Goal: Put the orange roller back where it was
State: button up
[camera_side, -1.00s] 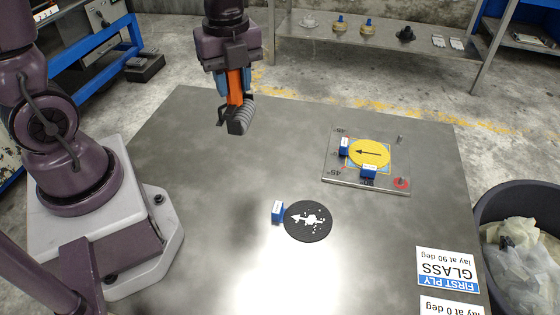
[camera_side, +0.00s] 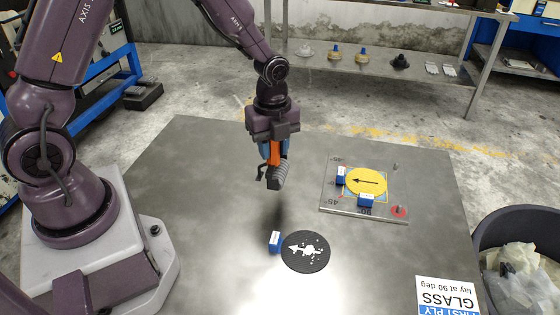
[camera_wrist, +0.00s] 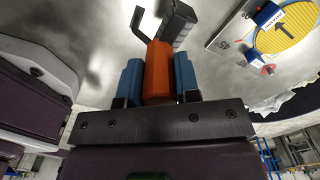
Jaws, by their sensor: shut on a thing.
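My gripper (camera_side: 273,153) is shut on the orange handle of the roller and holds it above the table, left of the layup plate. In the side view the orange roller (camera_side: 274,155) hangs handle up, with its grey ribbed head at the lower end. In the wrist view the orange handle (camera_wrist: 158,72) sits between my two blue fingers, and the bent wire frame and dark ribbed head show beyond it. The steel table (camera_side: 190,210) lies below, with a gap under the roller head.
A plate (camera_side: 340,208) with a yellow disc (camera_side: 365,182) and blue blocks lies to the right. A black disc with white marks (camera_side: 306,262) and a blue block (camera_side: 274,242) lie nearer the front. A bin (camera_side: 520,240) stands at the right. The table's left part is clear.

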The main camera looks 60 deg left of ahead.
aim_at(280, 165)
jog(key=shift+w+f, duration=0.6)
jog(key=shift+f, duration=0.1)
jog(key=shift+w+f, duration=0.15)
jog(key=shift+f, duration=0.8)
jog(key=shift+w+f, duration=0.15)
jog(key=shift+f, duration=0.75)
jog(key=shift+f, duration=0.1)
jog(key=o, duration=1)
jog(key=s+r+n+t, duration=0.1)
jog(key=s+r+n, duration=0.3)
jog(key=r, duration=0.8)
jog(key=s+r+n+t, duration=0.1)
jog(key=s+r+n, duration=0.3)
jog(key=r, duration=0.7)
jog(key=s+r+n+t, duration=0.1)
jog(key=s+n, duration=0.2)
jog(key=n, duration=0.1)
jog(key=s+d+r+n+t, duration=0.1)
jog(key=s+r+n, duration=0.1)
jog(key=s+n, duration=0.2)
jog(key=s+d+r+n+t, duration=0.1)
jog(key=s+r+n, duration=0.1)
jog(key=s+n, duration=0.1)
jog(key=shift+s+n+t, duration=0.3)
jog(key=shift+n, duration=0.1)
